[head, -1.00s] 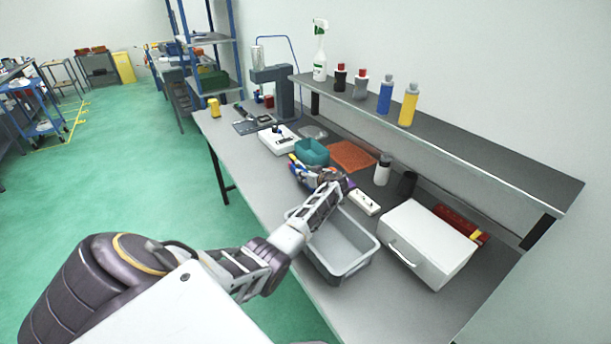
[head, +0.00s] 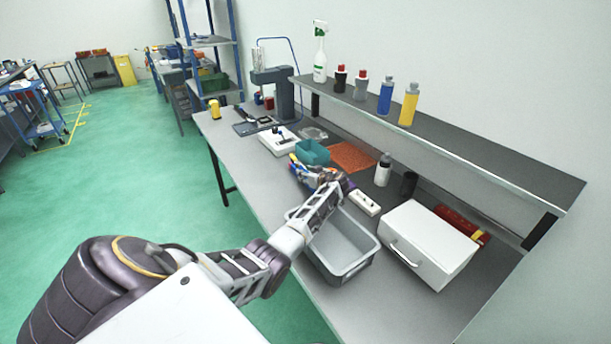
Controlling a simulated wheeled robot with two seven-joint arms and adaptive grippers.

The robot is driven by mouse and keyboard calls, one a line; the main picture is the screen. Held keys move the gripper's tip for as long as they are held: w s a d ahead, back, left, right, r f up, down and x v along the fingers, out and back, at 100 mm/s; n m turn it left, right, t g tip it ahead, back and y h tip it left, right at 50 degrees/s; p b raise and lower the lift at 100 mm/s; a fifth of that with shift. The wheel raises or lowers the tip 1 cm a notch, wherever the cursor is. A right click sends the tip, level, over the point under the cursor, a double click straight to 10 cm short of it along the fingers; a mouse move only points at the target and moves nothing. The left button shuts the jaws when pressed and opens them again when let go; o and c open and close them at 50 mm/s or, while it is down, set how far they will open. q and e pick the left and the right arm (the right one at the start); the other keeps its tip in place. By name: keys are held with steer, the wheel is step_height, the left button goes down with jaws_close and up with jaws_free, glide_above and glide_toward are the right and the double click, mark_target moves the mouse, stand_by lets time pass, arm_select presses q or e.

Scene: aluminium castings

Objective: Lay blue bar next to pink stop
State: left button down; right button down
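My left arm reaches in from the lower left, and its gripper (head: 303,171) is over the middle of the workbench, beyond the grey bin. The gripper is small and partly hidden by my own wrist, so I cannot tell whether its fingers are open or shut. Small blue, yellow and red patches show at the gripper, in front of the teal box. I cannot make out which of them is the blue bar or whether it is held. The pink stop cannot be made out. My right gripper is not in view.
A grey bin (head: 370,262) stands on the workbench (head: 243,168) below my forearm. A white drawer box (head: 432,240) stands to its right, a teal box (head: 312,151) and orange mat (head: 353,156) beyond. A raised shelf (head: 470,150) with several bottles runs along the back.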

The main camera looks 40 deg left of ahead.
arm_select(q)
steer(key=shift+s+d+f, duration=0.15)
steer(key=shift+f, duration=0.3)
steer(key=shift+s+d+f, duration=0.1)
steer(key=shift+d+f, duration=0.05)
steer(key=shift+f, duration=0.3)
steer(key=c, duration=0.9)
jaws_free()
steer(key=shift+d, duration=0.25)
steer(key=shift+d+r, duration=0.1)
steer(key=shift+d, duration=0.05)
steer(key=shift+r+v, duration=0.25)
steer(key=shift+v, duration=1.6)
steer(key=shift+r+v, duration=0.25)
steer(key=shift+v, duration=1.6)
steer(key=shift+w+a+r+p, duration=0.15)
steer(key=shift+a+r+p, duration=0.1)
steer(key=shift+r+p, duration=0.1)
